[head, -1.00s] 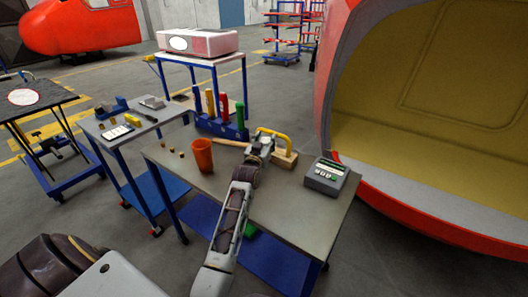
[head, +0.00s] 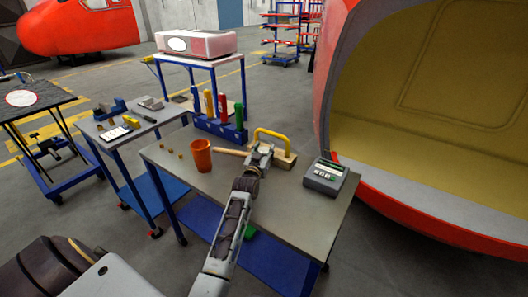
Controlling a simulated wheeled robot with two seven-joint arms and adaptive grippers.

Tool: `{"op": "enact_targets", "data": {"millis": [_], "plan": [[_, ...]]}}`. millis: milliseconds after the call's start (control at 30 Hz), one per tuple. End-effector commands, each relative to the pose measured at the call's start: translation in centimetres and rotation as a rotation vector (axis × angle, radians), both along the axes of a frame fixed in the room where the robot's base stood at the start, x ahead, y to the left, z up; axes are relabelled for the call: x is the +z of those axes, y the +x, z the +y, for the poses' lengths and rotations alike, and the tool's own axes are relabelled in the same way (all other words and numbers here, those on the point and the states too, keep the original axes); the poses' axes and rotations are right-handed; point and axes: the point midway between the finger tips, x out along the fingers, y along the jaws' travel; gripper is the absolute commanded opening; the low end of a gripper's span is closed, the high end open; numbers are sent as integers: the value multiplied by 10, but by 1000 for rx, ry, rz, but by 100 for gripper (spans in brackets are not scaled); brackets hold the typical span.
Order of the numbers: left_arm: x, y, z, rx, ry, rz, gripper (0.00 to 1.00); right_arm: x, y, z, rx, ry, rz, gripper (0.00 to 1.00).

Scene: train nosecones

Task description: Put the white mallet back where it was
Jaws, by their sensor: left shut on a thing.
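The white mallet's pale wooden handle (head: 231,151) shows on the grey-topped table (head: 180,172), pointing left. Its head is hidden or cannot be told apart from the gripper. My left gripper (head: 261,153) is shut at the right end of this handle, low over the table's far part. I cannot tell whether the mallet touches the table top. My right gripper is not in view.
A wooden block with a yellow handle (head: 275,138) is right behind the gripper. An orange cup (head: 201,155) stands left, a grey device (head: 327,178) right. A blue rack (head: 222,128) with coloured bottles is at the far edge. The near table top is clear.

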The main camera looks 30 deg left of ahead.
Motion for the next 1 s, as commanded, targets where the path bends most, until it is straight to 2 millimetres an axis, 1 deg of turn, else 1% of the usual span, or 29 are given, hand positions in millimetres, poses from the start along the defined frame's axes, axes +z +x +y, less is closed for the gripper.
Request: {"op": "enact_targets", "data": {"millis": [133,367,400,533,567,1000], "plan": [[3,0,0,0,2,-5,7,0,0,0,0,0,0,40],[0,0,0,0,1,-5,7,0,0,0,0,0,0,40],[-1,0,0,0,0,-1,48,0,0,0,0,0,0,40],[-1,0,0,0,0,-1,65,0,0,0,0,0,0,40],[-1,0,0,0,0,-1,68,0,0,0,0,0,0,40],[1,-1,0,0,-1,0,68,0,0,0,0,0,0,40]]}}
